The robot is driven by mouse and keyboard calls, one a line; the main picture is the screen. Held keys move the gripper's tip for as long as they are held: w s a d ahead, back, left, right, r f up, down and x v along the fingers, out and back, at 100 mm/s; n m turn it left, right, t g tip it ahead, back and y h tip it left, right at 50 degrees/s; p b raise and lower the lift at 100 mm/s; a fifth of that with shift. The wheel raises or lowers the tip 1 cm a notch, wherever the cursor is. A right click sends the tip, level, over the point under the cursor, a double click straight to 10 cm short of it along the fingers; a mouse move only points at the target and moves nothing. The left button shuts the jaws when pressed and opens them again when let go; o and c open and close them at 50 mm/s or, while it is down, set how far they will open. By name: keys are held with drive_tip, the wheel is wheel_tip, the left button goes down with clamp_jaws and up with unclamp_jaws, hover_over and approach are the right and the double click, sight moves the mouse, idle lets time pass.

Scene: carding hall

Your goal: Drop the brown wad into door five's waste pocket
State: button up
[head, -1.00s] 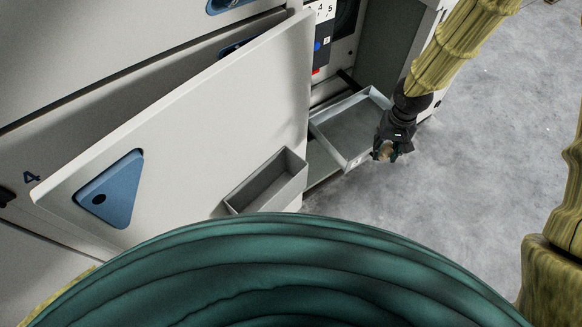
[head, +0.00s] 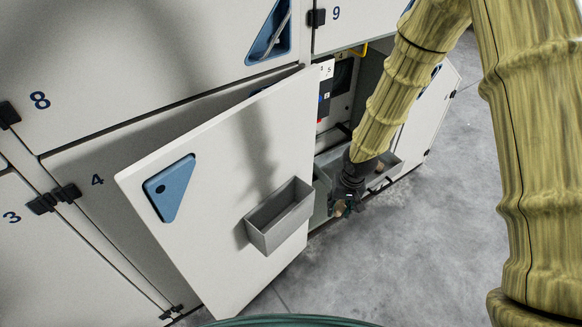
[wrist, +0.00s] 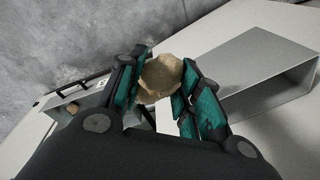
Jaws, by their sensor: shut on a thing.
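The brown wad (wrist: 160,78) is a pale, crumpled lump pinched between the teal-padded fingers of my gripper (wrist: 158,92). In the head view my gripper (head: 346,205) hangs in the air with the wad (head: 340,211) at its tip. It is right of the waste pocket (head: 272,236), apart from it. The pocket is a grey open-topped box on the face of the open door (head: 215,200); no number is readable on that door. In the wrist view the pocket (wrist: 265,75) lies right of the fingers, its inside looking empty.
Closed panels marked 3, 4, 8 and 9 surround the open door. Grey floor (head: 400,240) is clear at right.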

drive_tip(key=w+a+r+t+y+p, duration=0.1)
drive_tip(key=w+a+r+y+p, duration=0.1)
drive_tip(key=w+a+r+p, duration=0.25)
drive_tip(key=w+a+r+t+y+p, duration=0.1)
drive_tip(key=w+a+r+t+p, duration=0.1)
drive_tip(key=a+r+p, duration=0.45)
wheel_tip(320, 180, down, 9)
drive_tip(key=a+b, duration=0.2)
drive_tip(key=b, duration=0.3)
drive_tip(key=shift+a+f+b, duration=0.2)
drive_tip(key=shift+a+b, duration=0.05)
drive_tip(key=shift+b, duration=0.15)
drive_tip(key=shift+w, duration=0.1)
drive_tip(key=o, duration=0.8)
drive_tip(key=shift+c, duration=0.2)
drive_tip(key=shift+r, duration=0.1)
drive_tip(key=v, duration=1.2)
drive_tip(key=shift+w+d, duration=0.1)
